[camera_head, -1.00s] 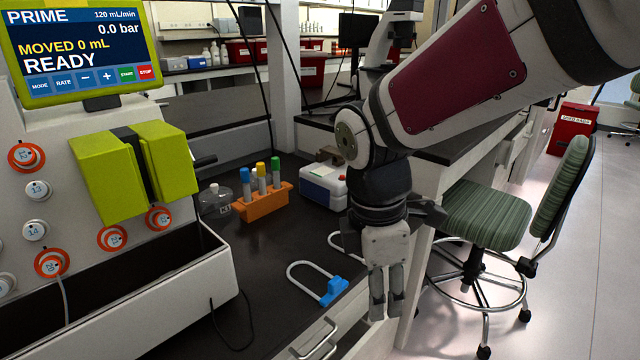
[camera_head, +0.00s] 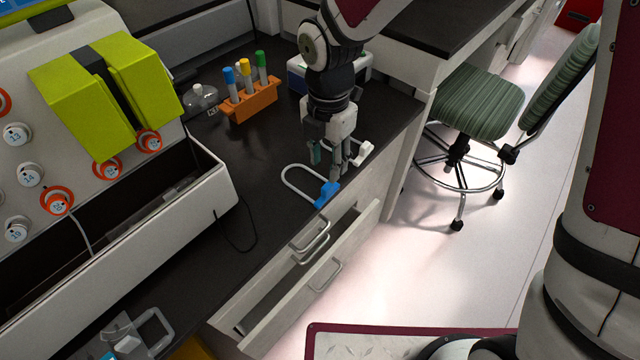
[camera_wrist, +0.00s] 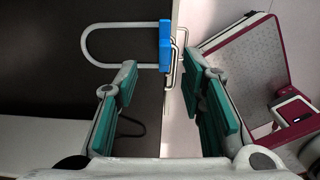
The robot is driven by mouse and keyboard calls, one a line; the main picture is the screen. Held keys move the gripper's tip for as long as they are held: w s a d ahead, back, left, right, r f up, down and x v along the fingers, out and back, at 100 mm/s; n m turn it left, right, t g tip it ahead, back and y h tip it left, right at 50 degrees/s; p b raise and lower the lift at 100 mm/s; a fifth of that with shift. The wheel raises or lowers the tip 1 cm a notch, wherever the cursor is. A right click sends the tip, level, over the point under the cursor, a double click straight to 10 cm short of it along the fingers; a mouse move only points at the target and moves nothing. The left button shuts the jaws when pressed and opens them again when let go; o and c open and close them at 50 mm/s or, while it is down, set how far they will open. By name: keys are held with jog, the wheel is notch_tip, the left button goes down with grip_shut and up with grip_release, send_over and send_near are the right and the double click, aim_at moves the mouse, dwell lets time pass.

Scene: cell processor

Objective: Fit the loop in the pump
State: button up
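The loop with a blue block (camera_head: 326,194) is a pale U-shaped tube lying flat on the black bench near its front edge, the bend pointing left. In the wrist view its blue block (camera_wrist: 165,47) shows beyond and between the fingertips. My gripper (camera_head: 327,160) points down just behind the loop, open and empty, its teal finger pads apart in the wrist view (camera_wrist: 171,72). I cannot tell its exact height above the bench. The pump (camera_head: 82,98) is a lime-green two-part head on the white machine at left, with a dark gap between its halves.
A second loop with a white block (camera_head: 361,150) lies behind my gripper, partly hidden. A grey loop (camera_head: 163,323) lies at bottom left. An orange tube rack (camera_head: 250,103) and a clear bottle (camera_head: 200,100) stand behind. Drawers (camera_head: 300,290) stand out below the bench edge.

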aim_at(328, 184)
notch_tip(328, 184, down, 3)
jog(key=shift+r, duration=0.1)
jog(key=shift+s+d+f+b, duration=0.15)
jog(key=shift+f+b, duration=0.2)
jog(key=shift+f, duration=1)
jog(key=shift+s+d+f+b, duration=0.1)
jog(key=shift+f+b, duration=0.2)
jog(key=shift+f, duration=1)
jog(key=shift+c, duration=0.6)
grip_shut()
